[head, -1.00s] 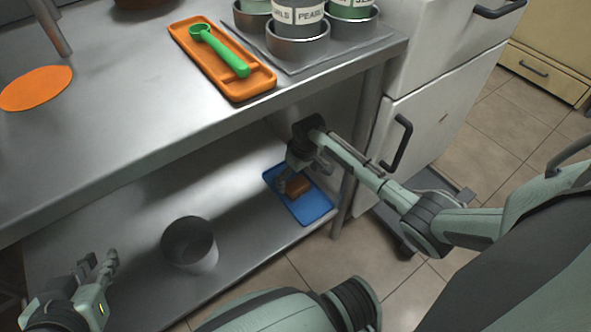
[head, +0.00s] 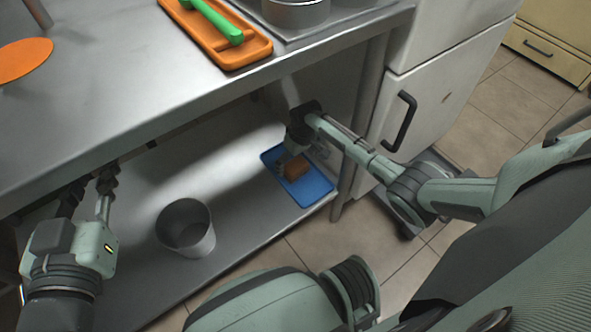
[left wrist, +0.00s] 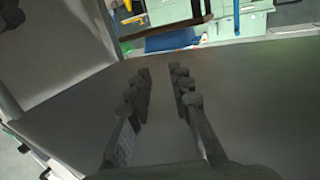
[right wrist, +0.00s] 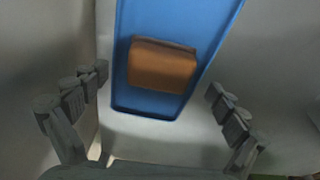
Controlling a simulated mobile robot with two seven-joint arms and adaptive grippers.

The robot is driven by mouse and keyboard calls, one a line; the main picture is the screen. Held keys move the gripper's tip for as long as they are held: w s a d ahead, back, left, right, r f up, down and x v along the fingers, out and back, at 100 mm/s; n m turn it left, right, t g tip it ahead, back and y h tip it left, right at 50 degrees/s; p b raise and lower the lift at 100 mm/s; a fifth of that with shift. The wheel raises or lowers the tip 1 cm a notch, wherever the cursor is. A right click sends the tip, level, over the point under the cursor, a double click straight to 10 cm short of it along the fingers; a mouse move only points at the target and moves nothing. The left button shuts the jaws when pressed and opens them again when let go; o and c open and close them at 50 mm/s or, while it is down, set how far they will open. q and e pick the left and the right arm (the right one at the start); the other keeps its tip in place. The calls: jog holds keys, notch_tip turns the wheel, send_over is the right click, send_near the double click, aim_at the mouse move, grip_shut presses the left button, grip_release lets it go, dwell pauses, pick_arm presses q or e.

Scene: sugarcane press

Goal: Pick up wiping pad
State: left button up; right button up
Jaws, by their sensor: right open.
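The wiping pad is a small orange-brown block (head: 298,167) lying on a blue tray (head: 310,190) on the lower steel shelf. It also shows in the right wrist view (right wrist: 161,66), on the blue tray (right wrist: 165,18), ahead of and between my fingers. My right gripper (head: 287,163) is beside the pad in the head view, partly hidden by its own wrist. In the right wrist view the right gripper (right wrist: 160,95) is open with nothing between its fingers. My left gripper (head: 88,195) is at the left under the tabletop; its fingers (left wrist: 162,80) are apart and empty.
A grey metal bucket (head: 186,228) stands on the lower shelf (head: 235,225). The table edge above and a table leg (head: 350,180) are close to my right arm. A white cabinet (head: 440,90) stands at the right. An orange tray (head: 240,54) with a green scoop (head: 212,18) is on top.

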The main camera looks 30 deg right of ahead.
aim_at(291, 169)
pick_arm(q)
jog(key=r, duration=0.1)
jog(key=d+r+t+h, duration=0.1)
jog(key=r, duration=0.1)
jog(key=d+r+t, duration=0.1)
jog(key=r, duration=0.1)
jog(key=shift+s+h+b, duration=0.3)
jog(key=shift+h+b, duration=0.05)
jog(key=shift+h, duration=0.05)
pick_arm(e)
notch_tip(291, 169, down, 2)
jog(key=shift+w+f, duration=0.1)
jog(key=c, duration=1.3)
pick_arm(q)
jog(key=shift+f, duration=0.15)
pick_arm(e)
jog(key=shift+r, duration=0.2)
jog(key=shift+c, duration=0.2)
